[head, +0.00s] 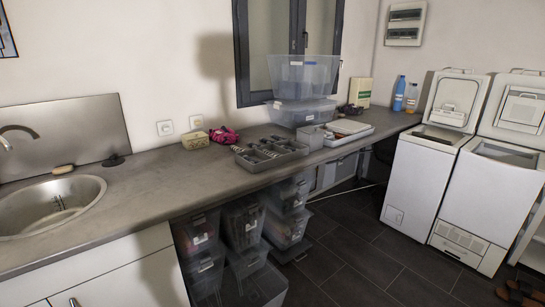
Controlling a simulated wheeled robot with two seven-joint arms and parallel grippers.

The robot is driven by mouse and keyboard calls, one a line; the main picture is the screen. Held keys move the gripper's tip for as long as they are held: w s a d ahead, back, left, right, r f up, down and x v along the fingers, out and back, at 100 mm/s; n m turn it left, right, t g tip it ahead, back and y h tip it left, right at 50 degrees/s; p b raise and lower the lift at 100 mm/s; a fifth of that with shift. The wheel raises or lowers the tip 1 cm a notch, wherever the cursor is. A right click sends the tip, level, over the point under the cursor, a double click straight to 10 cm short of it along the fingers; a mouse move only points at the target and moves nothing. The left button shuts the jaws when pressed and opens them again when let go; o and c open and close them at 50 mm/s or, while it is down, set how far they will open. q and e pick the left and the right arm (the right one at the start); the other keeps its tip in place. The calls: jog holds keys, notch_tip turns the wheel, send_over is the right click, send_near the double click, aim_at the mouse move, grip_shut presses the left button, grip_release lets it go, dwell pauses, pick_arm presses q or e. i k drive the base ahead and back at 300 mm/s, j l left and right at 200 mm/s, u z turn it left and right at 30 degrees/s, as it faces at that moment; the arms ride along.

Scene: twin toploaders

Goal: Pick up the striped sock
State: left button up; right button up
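No sock can be made out for certain. A grey divided tray (291,147) on the counter holds small dark and light striped-looking items (262,153), too small to tell what they are. A crumpled pink and dark item (223,135) lies on the counter left of the tray; I cannot tell if it is striped cloth. Neither of my grippers is in view.
The long grey counter (150,187) has a sink (88,190) at left and clear plastic bins (302,78) stacked toward the back. More bins (243,222) stand below. Two white toploaders (418,180) with raised lids stand at right. Dark floor (365,265) lies open before them.

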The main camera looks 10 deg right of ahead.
aim_at(233, 148)
jog(key=i+l+u, duration=0.2)
jog(key=i+l, duration=0.15)
jog(key=l, duration=0.3)
jog(key=i+l+u, duration=0.1)
jog(key=l, duration=0.25)
jog(key=i+l, duration=0.25)
jog(key=l, duration=0.15)
jog(key=i+l+u, duration=0.15)
jog(key=l, duration=0.2)
jog(key=i+l+u, duration=0.1)
jog(key=l, duration=0.3)
